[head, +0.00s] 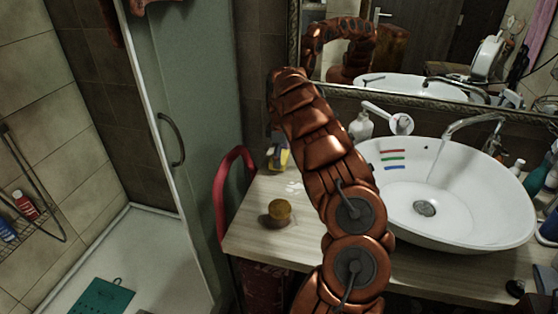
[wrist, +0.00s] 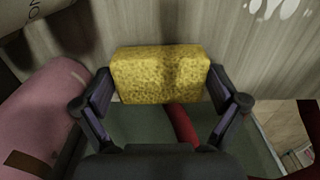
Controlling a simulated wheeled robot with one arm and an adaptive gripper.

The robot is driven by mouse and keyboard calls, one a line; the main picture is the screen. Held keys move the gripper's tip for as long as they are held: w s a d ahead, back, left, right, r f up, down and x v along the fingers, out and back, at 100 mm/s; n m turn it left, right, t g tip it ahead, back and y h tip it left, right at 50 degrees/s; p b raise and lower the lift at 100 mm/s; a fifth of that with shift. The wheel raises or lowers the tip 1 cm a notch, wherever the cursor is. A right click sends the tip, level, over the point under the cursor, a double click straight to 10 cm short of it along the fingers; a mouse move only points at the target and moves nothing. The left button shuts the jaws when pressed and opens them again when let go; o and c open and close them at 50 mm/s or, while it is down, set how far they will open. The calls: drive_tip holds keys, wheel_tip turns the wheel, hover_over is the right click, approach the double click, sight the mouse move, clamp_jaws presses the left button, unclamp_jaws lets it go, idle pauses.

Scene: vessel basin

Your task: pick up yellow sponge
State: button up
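The yellow sponge (wrist: 160,75) is a block in the upper middle of the wrist view, at the edge of a pale wooden counter. My gripper (wrist: 161,72) is open, with one dark finger by each end of the sponge. The gaps at the fingertips are very small; I cannot tell whether they touch it. In the head view a small yellow patch (head: 284,158) shows at the back of the counter, left of my arm; I cannot tell whether it is the sponge. My gripper is not clearly visible there.
A red rail (head: 222,190) stands at the counter's left end, and a round jar (head: 280,211) sits near the front. The white basin (head: 455,225) is right of my arm. In the wrist view a pink rounded object (wrist: 40,115) lies close by the left finger.

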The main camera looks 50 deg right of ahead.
drive_tip(key=shift+c, duration=1)
drive_tip(key=shift+r, duration=0.65)
wheel_tip(320, 180, up, 27)
drive_tip(key=p, duration=1)
drive_tip(key=shift+f, duration=0.2)
